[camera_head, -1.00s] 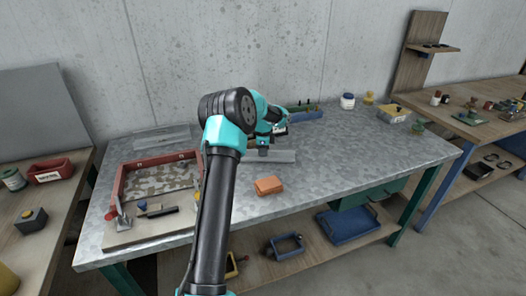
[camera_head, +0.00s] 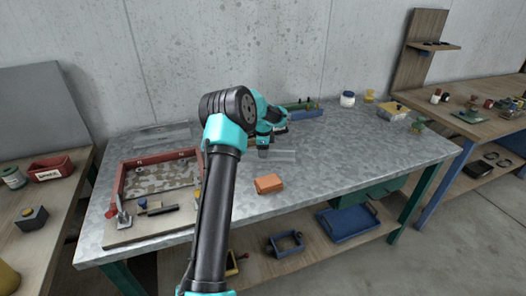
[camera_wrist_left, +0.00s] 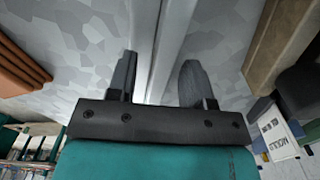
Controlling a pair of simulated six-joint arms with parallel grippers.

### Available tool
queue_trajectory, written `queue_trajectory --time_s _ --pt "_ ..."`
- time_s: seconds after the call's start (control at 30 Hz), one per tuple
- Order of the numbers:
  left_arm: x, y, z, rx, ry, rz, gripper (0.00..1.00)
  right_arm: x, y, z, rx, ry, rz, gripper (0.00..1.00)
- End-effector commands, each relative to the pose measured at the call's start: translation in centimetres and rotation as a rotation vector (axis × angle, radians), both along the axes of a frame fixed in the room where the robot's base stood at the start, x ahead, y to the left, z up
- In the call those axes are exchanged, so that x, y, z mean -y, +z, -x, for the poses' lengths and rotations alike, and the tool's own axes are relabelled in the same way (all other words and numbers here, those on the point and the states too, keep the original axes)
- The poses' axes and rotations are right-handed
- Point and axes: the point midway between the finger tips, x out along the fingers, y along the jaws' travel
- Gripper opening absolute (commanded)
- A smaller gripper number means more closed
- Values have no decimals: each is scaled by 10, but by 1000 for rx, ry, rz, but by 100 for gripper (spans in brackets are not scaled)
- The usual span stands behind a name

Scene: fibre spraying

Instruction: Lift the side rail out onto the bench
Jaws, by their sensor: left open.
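A long grey metal rail (camera_head: 283,156) lies at bench level, just behind the orange block. In the left wrist view the rail (camera_wrist_left: 166,45) runs lengthwise between the two fingers. My left gripper (camera_head: 263,154) is over the rail, pointing down. In the left wrist view its jaws (camera_wrist_left: 158,83) are open, one finger on each side of the rail; contact cannot be told. A red-sided mould frame (camera_head: 119,183) with a patterned floor is at the bench's left. My right gripper is not in view.
An orange block (camera_head: 269,184) lies in front of the rail. A clear-looking grey piece (camera_head: 160,135) lies at the back left. A blue-green tray (camera_head: 305,110) and a white jar (camera_head: 347,99) stand at the back. The bench's right half (camera_head: 370,150) is mostly clear.

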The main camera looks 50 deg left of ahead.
Motion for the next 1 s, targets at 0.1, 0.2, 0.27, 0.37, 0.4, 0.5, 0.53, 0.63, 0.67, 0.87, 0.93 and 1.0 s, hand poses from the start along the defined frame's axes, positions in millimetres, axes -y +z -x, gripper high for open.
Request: queue_trajectory --time_s 0.1,0.2,0.27,0.37,0.4,0.5,0.53,0.63,0.67,0.87,0.93,1.0 --pt "0 -1 0 -1 0 1 47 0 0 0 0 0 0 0" --pt "0 2 0 0 0 0 47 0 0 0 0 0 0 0" --pt "0 6 0 0 0 0 47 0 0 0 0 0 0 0" --pt "0 15 0 2 0 -1 47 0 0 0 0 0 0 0" --pt "0 20 0 1 0 0 47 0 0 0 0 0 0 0" --pt "0 37 -1 3 0 -1 47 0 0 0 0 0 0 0" --pt "0 43 -1 3 0 -1 47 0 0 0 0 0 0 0" --pt "0 61 0 2 -1 -1 47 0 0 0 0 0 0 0" --pt "0 67 -1 4 -1 -2 47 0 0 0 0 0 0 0" --pt "0 106 -1 3 0 -1 47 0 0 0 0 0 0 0" --pt "0 120 0 4 0 -1 47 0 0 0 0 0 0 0" --pt "0 133 -1 4 0 -1 47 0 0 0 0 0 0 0"
